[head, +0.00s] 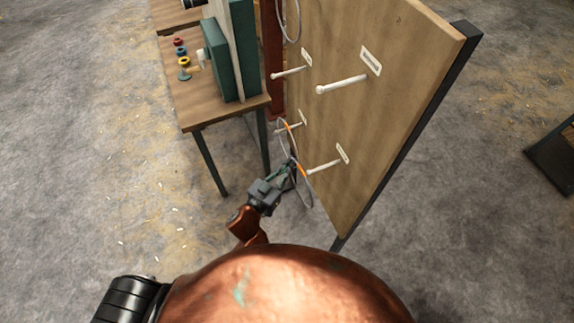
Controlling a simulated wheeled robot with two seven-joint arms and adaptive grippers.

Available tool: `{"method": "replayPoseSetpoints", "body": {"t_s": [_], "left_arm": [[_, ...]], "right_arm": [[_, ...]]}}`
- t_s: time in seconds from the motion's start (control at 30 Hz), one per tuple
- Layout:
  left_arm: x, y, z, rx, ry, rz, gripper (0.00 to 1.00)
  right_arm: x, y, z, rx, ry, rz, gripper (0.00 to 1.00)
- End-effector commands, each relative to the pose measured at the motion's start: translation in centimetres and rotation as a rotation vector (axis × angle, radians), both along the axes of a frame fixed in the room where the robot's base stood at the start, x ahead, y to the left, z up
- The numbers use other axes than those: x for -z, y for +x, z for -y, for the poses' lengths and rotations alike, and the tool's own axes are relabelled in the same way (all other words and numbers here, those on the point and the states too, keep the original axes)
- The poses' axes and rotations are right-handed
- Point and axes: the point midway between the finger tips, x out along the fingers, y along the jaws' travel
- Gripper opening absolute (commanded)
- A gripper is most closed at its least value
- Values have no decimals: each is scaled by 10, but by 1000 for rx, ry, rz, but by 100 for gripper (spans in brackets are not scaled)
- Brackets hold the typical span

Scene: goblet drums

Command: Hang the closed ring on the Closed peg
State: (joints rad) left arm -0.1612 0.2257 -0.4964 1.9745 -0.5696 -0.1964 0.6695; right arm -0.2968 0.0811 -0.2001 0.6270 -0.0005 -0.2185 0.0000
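A thin grey ring with an orange part (309,196) is in front of the board, close to the tip of the lower right peg (325,167). My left gripper (292,167) meets this ring at its left side and appears shut on it; the fingertips are small and partly hidden. A second grey ring with an orange part (281,139) is just behind, by the lower left peg (292,127). The two outlines overlap. The upper left peg (289,72) and upper right peg (342,85) are bare. The peg labels are too small to read. My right gripper is not in view.
The pegs stand out from an upright wooden board (385,130) with a dark edge post. Another grey ring (289,22) hangs at the top left of the board. A wooden table (195,108) with green blocks and small coloured parts stands to the left.

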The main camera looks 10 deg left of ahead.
Motion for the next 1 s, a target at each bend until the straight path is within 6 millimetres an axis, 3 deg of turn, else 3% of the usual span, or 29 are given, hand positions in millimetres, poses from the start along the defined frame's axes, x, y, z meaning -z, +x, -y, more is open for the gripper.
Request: {"method": "replayPoseSetpoints", "body": {"t_s": [0.17, 0.6, 1.0], "left_arm": [[1, 9, 13, 2, -2, 1, 0], [2, 28, 40, 2, -2, 1, 0], [5, 43, 61, 1, -2, -2, 0]], "right_arm": [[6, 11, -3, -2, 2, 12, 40], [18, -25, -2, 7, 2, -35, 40], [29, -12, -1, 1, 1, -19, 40]]}}
